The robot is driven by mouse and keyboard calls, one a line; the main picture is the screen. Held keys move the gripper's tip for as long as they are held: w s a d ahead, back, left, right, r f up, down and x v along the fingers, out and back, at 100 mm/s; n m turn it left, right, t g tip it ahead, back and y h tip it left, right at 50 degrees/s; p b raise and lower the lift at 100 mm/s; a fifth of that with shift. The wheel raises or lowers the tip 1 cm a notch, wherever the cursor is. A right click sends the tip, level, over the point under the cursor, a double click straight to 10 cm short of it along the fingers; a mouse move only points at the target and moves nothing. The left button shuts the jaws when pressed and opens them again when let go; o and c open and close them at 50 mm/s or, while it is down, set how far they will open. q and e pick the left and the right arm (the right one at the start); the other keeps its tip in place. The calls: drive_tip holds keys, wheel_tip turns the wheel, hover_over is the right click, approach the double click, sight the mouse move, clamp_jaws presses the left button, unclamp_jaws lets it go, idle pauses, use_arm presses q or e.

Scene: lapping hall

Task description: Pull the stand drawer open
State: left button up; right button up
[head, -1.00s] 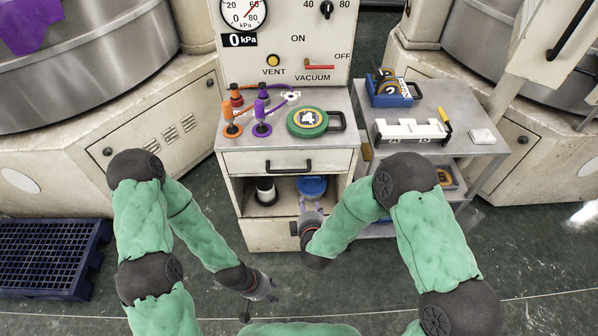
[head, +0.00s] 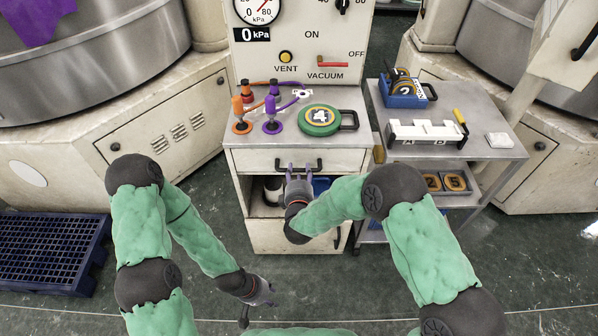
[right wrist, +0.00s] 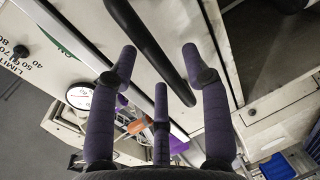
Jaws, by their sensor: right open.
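The stand drawer (head: 255,160) is a pale front under the stand's top and looks shut. Its black bar handle (head: 313,163) runs across the drawer front. My right gripper (head: 295,168) is at the handle with purple fingers spread. In the right wrist view the black handle (right wrist: 150,45) passes between the open fingers of that gripper (right wrist: 160,62); I cannot tell whether they touch it. My left gripper (head: 268,292) hangs low over the floor, away from the stand; its finger opening is unclear.
The stand top (head: 240,152) holds an orange valve (head: 241,112), a purple valve (head: 271,115) and a green round piece (head: 319,120). An open shelf below the drawer is partly hidden by my right arm. A grey side cart (head: 490,165) stands at right. A blue pallet (head: 50,250) lies at left.

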drive_tip(key=shift+x, duration=1.05)
use_arm(q)
drive_tip(key=shift+f, duration=0.35)
